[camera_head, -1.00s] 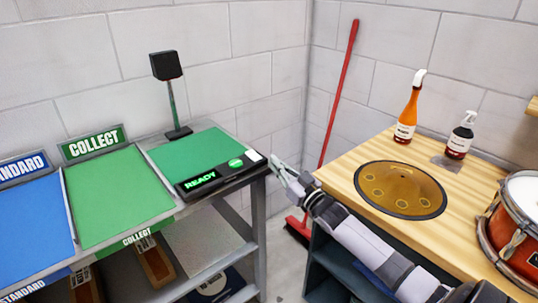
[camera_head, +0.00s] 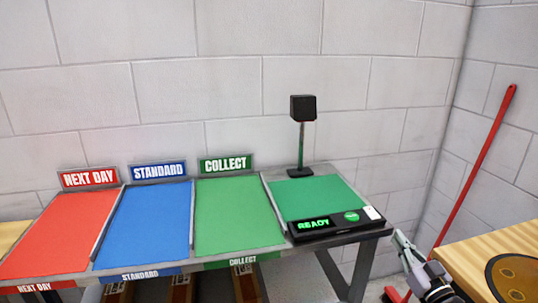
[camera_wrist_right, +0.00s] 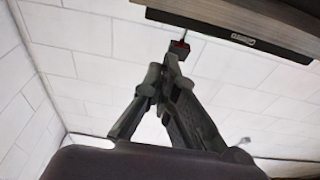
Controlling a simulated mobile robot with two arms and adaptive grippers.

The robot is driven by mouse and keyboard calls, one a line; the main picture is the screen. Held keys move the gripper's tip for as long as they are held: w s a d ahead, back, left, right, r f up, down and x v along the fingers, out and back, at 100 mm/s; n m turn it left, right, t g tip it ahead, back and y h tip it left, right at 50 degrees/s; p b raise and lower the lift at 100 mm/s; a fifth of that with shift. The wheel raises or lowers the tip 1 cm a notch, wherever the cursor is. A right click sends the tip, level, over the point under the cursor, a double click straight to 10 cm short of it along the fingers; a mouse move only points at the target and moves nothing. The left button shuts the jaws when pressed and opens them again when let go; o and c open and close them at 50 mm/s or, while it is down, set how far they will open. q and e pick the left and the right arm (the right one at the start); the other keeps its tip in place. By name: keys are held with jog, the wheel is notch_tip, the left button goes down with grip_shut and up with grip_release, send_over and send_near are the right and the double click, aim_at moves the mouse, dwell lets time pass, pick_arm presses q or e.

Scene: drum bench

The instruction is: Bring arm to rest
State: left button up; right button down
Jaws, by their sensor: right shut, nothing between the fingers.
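My right gripper (camera_head: 404,243) shows at the lower right of the head view. It is between the shelf table with the green pad and the wooden bench, beside the table's right end and apart from it. In the right wrist view the fingers of my right gripper (camera_wrist_right: 172,65) meet at their tips with nothing between them. Part of my right arm (camera_head: 432,282) shows below the gripper; the rest is cut off by the frame. My left gripper is not in either view.
Red (camera_head: 55,235), blue (camera_head: 145,222) and green (camera_head: 235,215) bays line the table. A READY panel (camera_head: 325,226) and black scanner post (camera_head: 302,140) stand at its right end. A wooden bench (camera_head: 480,257) with a gold drum (camera_head: 515,280) and a red broom (camera_head: 475,165) are at right.

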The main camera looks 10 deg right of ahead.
jog(key=s+a+f+g, duration=0.4)
jog(key=a+f, duration=0.3)
jog(key=f, duration=0.1)
jog(key=s+a+f+g, duration=0.4)
jog(key=s+a+f, duration=0.1)
jog(key=a+f, duration=0.2)
jog(key=s+a+f+g, duration=0.1)
jog(key=s+a+g, duration=0.2)
jog(key=s, duration=0.5)
jog(key=s+a+f+n+g+h, duration=0.1)
jog(key=s+a+g, duration=0.2)
jog(key=s, duration=0.4)
jog(key=s+a+f+g, duration=0.1)
jog(key=s+a+g, duration=0.2)
jog(key=s, duration=0.5)
notch_tip(320, 180, down, 28)
jog(key=s+g, duration=0.1)
jog(key=s, duration=0.2)
jog(key=s+d+f+g+p, duration=0.1)
jog(key=s+d+f, duration=0.2)
jog(key=s+f, duration=1)
jog(key=shift+s+f+n, duration=0.25)
jog(key=shift+s+n, duration=0.05)
jog(key=shift+s, duration=0.95)
